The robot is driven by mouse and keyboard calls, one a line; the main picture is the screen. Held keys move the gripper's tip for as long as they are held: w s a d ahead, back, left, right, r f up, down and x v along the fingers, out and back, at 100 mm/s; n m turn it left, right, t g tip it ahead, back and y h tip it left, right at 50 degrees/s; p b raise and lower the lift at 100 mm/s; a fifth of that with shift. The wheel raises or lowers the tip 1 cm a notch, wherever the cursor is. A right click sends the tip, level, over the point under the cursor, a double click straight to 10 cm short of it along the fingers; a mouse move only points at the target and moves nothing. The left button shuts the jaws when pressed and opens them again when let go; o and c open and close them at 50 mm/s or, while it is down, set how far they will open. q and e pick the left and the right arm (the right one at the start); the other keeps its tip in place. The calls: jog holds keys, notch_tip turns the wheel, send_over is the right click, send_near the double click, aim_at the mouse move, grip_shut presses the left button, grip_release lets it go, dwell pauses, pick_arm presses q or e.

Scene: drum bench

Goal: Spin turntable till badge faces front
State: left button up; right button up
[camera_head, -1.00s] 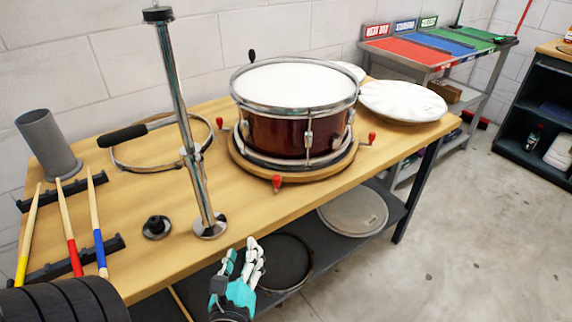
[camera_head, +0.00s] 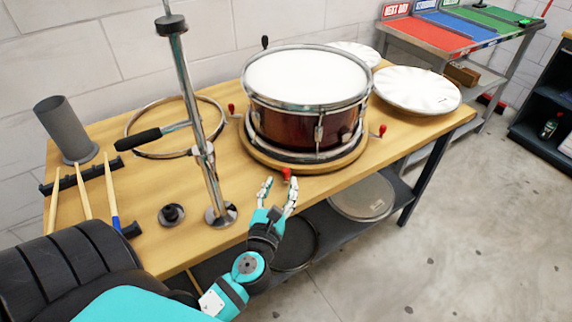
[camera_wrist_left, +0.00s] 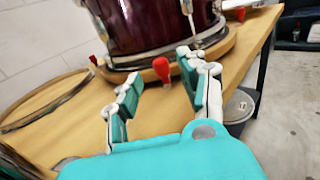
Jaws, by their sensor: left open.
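A dark red snare drum (camera_head: 300,122) with a white head and chrome rims sits on a round wooden turntable (camera_head: 262,160) on the bench. Red-tipped handles stick out around the turntable; the front one (camera_head: 286,174) faces me, with others at the left (camera_head: 231,107) and right (camera_head: 382,130). No badge can be made out on the visible side of the drum. My left gripper (camera_head: 279,187) is open, with its fingers just short of the front red handle. In the left wrist view, this red handle (camera_wrist_left: 161,69) stands between and beyond the spread fingertips. The right gripper is not seen.
A chrome stand (camera_head: 200,140) with a black-gripped side arm rises left of the drum. A loose hoop (camera_head: 137,151), grey cylinder (camera_head: 66,130) and drumsticks (camera_head: 84,192) lie farther left. White drum heads (camera_head: 416,92) lie at right. The bench's front strip is mostly clear.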

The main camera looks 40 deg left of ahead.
aim_at(285, 173)
pick_arm(q)
jog(key=x, duration=0.6)
jog(key=shift+p, duration=0.35)
jog(key=shift+c, duration=0.2)
grip_shut()
jog(key=shift+w+f, duration=0.15)
jog(key=shift+f, duration=0.1)
